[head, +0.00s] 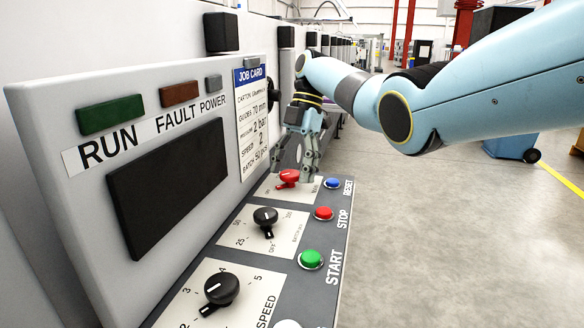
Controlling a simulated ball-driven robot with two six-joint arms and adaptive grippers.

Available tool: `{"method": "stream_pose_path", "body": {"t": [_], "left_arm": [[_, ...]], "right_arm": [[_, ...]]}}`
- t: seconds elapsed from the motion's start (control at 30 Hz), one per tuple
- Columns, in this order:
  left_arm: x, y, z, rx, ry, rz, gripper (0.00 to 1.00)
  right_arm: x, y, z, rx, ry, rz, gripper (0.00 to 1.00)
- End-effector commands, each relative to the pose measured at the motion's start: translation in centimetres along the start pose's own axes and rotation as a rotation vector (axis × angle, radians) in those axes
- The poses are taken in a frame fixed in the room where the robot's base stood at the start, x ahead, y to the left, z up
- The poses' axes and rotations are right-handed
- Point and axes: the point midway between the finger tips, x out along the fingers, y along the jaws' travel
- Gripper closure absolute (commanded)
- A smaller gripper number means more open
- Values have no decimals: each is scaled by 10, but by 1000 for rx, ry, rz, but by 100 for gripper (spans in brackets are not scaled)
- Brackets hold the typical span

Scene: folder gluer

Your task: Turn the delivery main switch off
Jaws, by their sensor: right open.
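A red rotary switch (288,178) sits on a pale plate at the far end of the sloping control panel (282,250). Its plate lettering is too small to read, so I cannot tell which setting it points to. My right gripper (310,172) comes down from the right arm with its fingers open. The fingertips are beside and behind the red switch, close to it; I cannot tell whether they touch it. My left gripper is not in view.
Nearer on the panel are a black batch knob (265,217) and a black speed knob (221,288). Blue reset (333,183), red stop (324,213) and green start (310,259) buttons line the right edge. A job card (251,120) hangs behind.

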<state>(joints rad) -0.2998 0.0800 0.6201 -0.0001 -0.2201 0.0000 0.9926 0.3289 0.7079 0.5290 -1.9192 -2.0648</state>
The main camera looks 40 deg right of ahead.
Motion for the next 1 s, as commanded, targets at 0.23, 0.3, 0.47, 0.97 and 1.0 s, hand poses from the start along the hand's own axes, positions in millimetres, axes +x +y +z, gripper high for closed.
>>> {"method": "stream_pose_path", "body": {"t": [0.23, 0.3, 0.47, 0.97, 1.0], "left_arm": [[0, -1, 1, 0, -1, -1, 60], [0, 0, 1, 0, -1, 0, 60], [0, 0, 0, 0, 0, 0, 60], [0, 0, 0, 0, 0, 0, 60], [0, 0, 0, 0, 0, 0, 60]], "right_arm": [[-14, 1, 0, 0, -2, 3, 35], [-27, 1, 1, 1, -2, 4, 35], [-64, 1, 0, -1, -1, 4, 35], [-120, 0, 1, 0, 1, -1, 35], [-120, 0, 1, 0, 1, -1, 35]]}}
